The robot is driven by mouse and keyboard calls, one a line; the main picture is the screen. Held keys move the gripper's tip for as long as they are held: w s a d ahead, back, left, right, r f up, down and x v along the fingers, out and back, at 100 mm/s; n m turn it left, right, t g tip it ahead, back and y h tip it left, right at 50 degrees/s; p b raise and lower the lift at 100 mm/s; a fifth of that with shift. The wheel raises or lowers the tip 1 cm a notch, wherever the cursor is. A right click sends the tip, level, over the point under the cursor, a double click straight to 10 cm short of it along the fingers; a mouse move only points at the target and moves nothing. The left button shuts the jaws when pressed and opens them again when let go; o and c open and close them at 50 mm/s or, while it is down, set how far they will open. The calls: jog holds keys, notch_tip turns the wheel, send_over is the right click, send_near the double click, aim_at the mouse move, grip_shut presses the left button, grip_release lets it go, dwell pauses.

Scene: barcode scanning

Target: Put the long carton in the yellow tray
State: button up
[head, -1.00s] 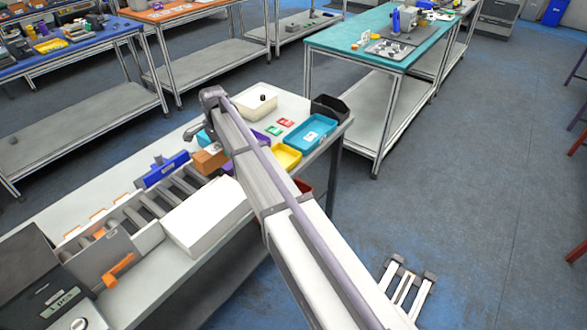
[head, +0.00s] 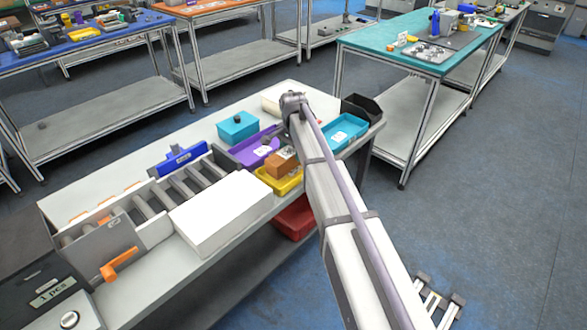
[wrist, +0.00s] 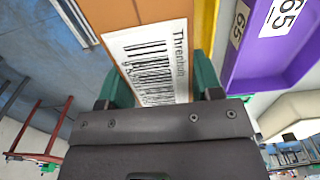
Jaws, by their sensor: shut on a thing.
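The long carton is orange-brown (head: 282,164), with a white barcode label facing my wrist camera. My gripper (wrist: 163,82) is shut on the carton (wrist: 108,14), its green fingers on either side of the labelled end. In the head view the carton is at the yellow tray (head: 289,187), over its back part; I cannot tell whether it touches the tray floor. A yellow tray wall (wrist: 206,24) runs beside the carton in the wrist view. In the head view my arm hides the gripper and part of the tray.
A purple tray (head: 238,153) adjoins the yellow one, with a teal box (head: 238,126) behind it. A blue tray (head: 346,131) and a black bin (head: 362,107) stand to the right. A white box (head: 220,213) and roller conveyor (head: 178,188) lie left. A red bin (head: 294,219) sits below.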

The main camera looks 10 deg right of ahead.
aim_at(293, 149)
notch_tip(293, 149, down, 4)
jog(key=b, duration=0.4)
jog(key=shift+r, duration=0.35)
jog(key=shift+f, duration=0.2)
jog(key=o, duration=1.3)
jog(key=shift+r, duration=0.1)
notch_tip(293, 149, up, 12)
jog(key=p, duration=1.2)
jog(key=shift+r+p, duration=0.25)
jog(key=shift+p, duration=0.15)
jog(key=s+n, duration=0.3)
jog(key=s, duration=0.7)
jog(key=s+n, duration=0.4)
jog(key=s, duration=0.6)
jog(key=s+n, duration=0.4)
jog(key=s, duration=0.6)
jog(key=shift+s+f, duration=0.2)
